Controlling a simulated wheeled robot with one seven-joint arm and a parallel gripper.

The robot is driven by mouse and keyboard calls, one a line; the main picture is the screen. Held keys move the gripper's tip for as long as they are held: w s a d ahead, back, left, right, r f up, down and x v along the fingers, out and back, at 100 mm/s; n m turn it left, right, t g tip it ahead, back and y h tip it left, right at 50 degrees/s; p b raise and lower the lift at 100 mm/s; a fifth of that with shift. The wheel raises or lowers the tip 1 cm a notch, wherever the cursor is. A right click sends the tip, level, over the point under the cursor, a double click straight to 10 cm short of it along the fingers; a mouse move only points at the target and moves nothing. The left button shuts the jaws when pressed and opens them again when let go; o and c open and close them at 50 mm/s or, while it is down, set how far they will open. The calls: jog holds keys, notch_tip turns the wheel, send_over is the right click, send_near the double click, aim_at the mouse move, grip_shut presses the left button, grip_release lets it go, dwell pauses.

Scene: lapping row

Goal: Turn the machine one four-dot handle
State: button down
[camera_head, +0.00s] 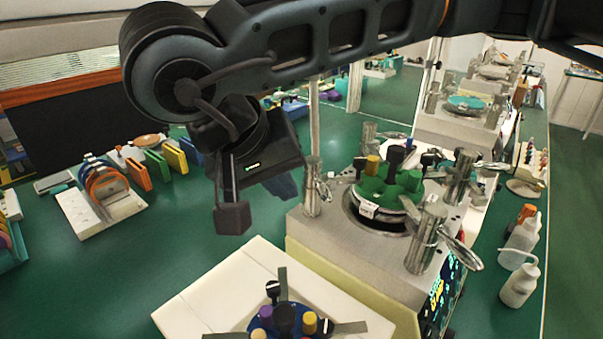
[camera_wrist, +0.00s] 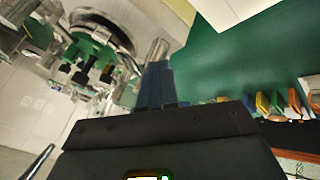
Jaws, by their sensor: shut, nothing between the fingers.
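The nearest machine (camera_head: 340,250) is a pale grey block with a round dark recess. A green round plate (camera_head: 384,200) with black, yellow and green knobs sits over it, and a white label (camera_head: 368,209) is on its edge. Steel posts with lever-like handles stand around it, one at the front right (camera_head: 427,237) and one at the left (camera_head: 312,188). I cannot make out dots on any handle. My gripper (camera_head: 286,186) is shut and empty, left of the machine and apart from it. In the wrist view its shut fingers (camera_wrist: 157,80) point near the green plate (camera_wrist: 88,50).
A white block (camera_head: 225,290) with a blue knobbed plate (camera_head: 285,322) stands in front. Bottles (camera_head: 520,285) stand at the right. Green surface between is clear.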

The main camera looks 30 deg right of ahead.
aim_at(319, 191)
jog(key=shift+s+d+f+p, duration=0.1)
jog(key=shift+s+d+p, duration=0.15)
jog(key=shift+d, duration=0.45)
jog(key=shift+s+d+f+p, duration=0.1)
jog(key=shift+s+d, duration=0.15)
jog(key=shift+d, duration=0.4)
jog(key=shift+d+f, duration=0.1)
jog(key=b, duration=0.1)
jog(key=d+n+b, duration=0.1)
jog(key=shift+s+b, duration=0.3)
jog(key=shift+b, duration=0.05)
